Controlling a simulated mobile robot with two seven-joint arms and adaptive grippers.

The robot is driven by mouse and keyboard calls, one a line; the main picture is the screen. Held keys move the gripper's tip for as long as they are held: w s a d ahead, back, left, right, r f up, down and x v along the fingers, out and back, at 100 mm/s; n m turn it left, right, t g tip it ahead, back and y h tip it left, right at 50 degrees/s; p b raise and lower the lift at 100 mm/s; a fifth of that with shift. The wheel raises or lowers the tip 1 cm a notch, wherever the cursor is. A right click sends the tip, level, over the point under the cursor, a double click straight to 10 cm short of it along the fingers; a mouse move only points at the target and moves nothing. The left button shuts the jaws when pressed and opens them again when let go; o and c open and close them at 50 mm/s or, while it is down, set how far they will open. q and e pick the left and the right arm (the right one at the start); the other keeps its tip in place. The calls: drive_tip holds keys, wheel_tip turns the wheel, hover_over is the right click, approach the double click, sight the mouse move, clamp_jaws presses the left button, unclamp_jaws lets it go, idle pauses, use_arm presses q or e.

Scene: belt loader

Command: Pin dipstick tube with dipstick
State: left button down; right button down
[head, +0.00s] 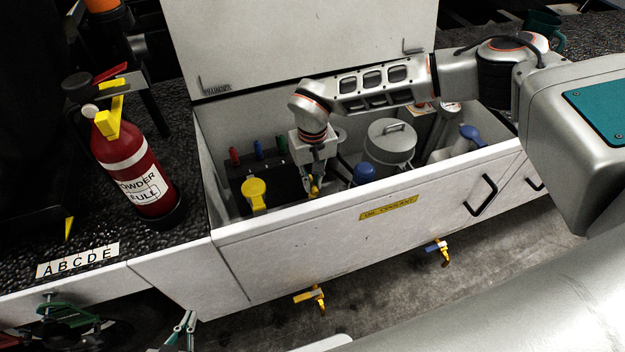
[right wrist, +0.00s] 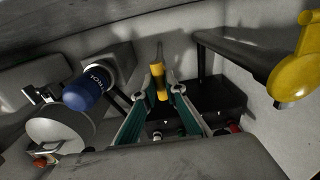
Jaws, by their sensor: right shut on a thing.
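My right gripper (head: 314,186) reaches down into the open compartment (head: 330,215) of the white cabinet. In the right wrist view its green fingers (right wrist: 160,92) are shut on a yellow piece (right wrist: 158,83) with a grey end beyond it, which looks like the dipstick. The yellow piece is small and mostly covered in the head view. I cannot make out the dipstick tube's opening or whether the dipstick touches it. My left gripper (head: 184,330) is at the bottom left of the head view, outside the cabinet, partly cut off; its jaw state is unclear.
A blue cap (head: 363,174) and grey lidded canister (head: 390,142) stand to the right. A raised lid (head: 300,40) is behind; a fire extinguisher (head: 133,165) stands left.

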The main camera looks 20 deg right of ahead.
drive_tip(key=c, duration=2)
unclamp_jaws()
drive_tip(key=shift+f, duration=0.2)
drive_tip(key=shift+r, duration=0.15)
wheel_tip(320, 180, up, 12)
drive_tip(key=shift+f, duration=0.1)
